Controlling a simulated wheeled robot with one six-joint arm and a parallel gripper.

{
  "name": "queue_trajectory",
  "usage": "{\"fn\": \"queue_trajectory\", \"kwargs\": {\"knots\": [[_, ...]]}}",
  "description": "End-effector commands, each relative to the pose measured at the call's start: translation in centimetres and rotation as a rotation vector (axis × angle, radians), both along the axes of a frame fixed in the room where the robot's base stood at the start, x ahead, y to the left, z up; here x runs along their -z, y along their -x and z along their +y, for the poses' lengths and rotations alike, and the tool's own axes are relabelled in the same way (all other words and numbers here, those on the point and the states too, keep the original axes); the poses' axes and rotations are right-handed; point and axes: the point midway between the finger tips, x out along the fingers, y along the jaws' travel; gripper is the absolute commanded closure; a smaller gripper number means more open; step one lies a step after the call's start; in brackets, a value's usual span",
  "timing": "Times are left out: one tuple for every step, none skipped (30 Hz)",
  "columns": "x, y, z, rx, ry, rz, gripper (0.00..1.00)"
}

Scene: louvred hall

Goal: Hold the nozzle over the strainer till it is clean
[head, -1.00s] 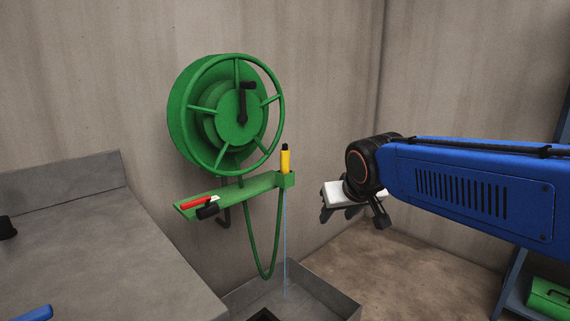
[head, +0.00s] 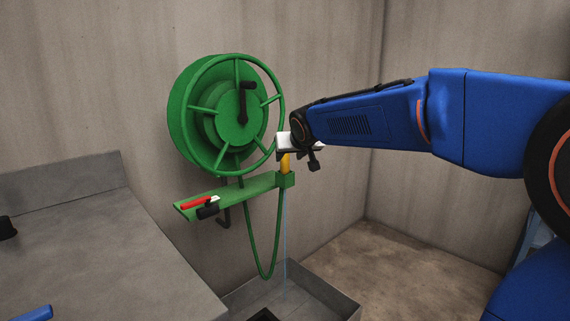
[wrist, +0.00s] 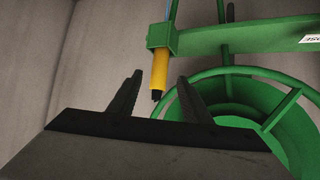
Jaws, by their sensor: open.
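The yellow nozzle (head: 285,163) stands upright in the holder at the right end of a green shelf (head: 240,192). In the head view its black top is hidden by my gripper (head: 296,156). In the wrist view, which is turned upside down, the nozzle (wrist: 159,75) and its black end show between the two spread black fingers of my gripper (wrist: 160,76). The fingers are open, with a gap on both sides. A thin blue line, like a water stream, runs from the holder down into a grey basin (head: 325,290). I cannot make out a strainer.
A green hose reel (head: 205,120) is on the wall above the shelf, close left of my gripper. A green hose (head: 250,240) loops below. A red lever (head: 195,203) sits on the shelf. A grey counter (head: 100,240) stands left; floor at right is clear.

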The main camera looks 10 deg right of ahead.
Motion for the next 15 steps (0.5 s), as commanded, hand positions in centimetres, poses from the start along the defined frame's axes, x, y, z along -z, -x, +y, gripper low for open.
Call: {"fn": "queue_trajectory", "kwargs": {"knots": [[0.4, -0.5, 0.0, 0.000, 0.000, 0.002, 0.55], [0.6, -0.8, 0.0, 0.000, 0.000, 0.001, 0.55], [0.9, -1.1, 0.0, 0.000, 0.000, 0.002, 0.55], [1.1, -1.4, 0.0, 0.000, 0.000, 0.003, 0.55], [1.3, -1.7, 0.0, 0.001, 0.001, 0.003, 0.55], [1.5, -2.0, 0.0, 0.000, 0.000, 0.003, 0.55], [1.7, -2.3, 0.0, -0.001, 0.001, 0.002, 0.55], [1.9, -2.6, 0.0, -0.001, 0.001, 0.002, 0.55], [2.2, -2.9, 0.0, -0.001, 0.001, 0.002, 0.55], [2.4, -3.2, 0.0, -0.001, 0.001, 0.003, 0.55], [2.6, -3.5, 0.0, -0.001, 0.001, 0.003, 0.55], [2.9, -3.9, 0.0, 0.000, 0.001, 0.003, 0.55], [3.0, -4.1, 0.0, -0.001, 0.001, 0.002, 0.55], [3.2, -4.4, 0.0, -0.001, 0.001, 0.002, 0.55], [3.4, -4.7, 0.0, -0.001, 0.001, 0.002, 0.55]]}}
